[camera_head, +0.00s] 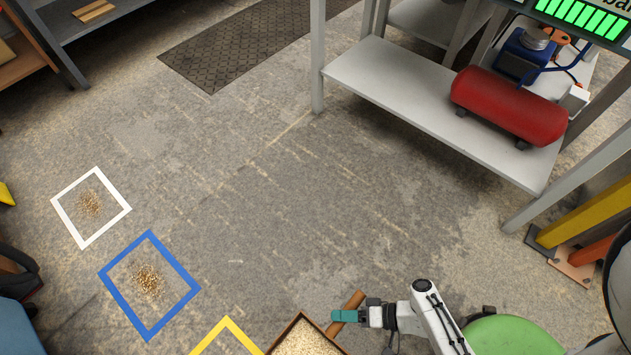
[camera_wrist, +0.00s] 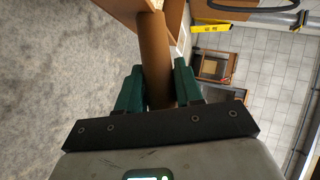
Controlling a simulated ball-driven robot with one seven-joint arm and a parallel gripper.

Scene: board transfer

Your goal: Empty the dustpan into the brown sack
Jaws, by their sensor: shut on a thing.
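The dustpan (camera_head: 282,334) is at the bottom edge of the head view, partly cut off, with a brown rim and pale sawdust-like debris (camera_head: 307,343) in it. My gripper (camera_head: 346,316) is shut on its brown handle (camera_head: 353,300), just right of the pan. In the wrist view the handle (camera_wrist: 154,55) sits between the teal fingers of my gripper (camera_wrist: 160,85), and part of the brown pan (camera_wrist: 118,8) shows at the top. I cannot make out the brown sack in either view.
Debris piles lie inside a white square (camera_head: 121,208) and a blue square (camera_head: 188,287) on the floor. A yellow square (camera_head: 227,322) is partly visible. A grey bench (camera_head: 440,115) with a red tank (camera_head: 508,105) stands upper right. The middle floor is clear.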

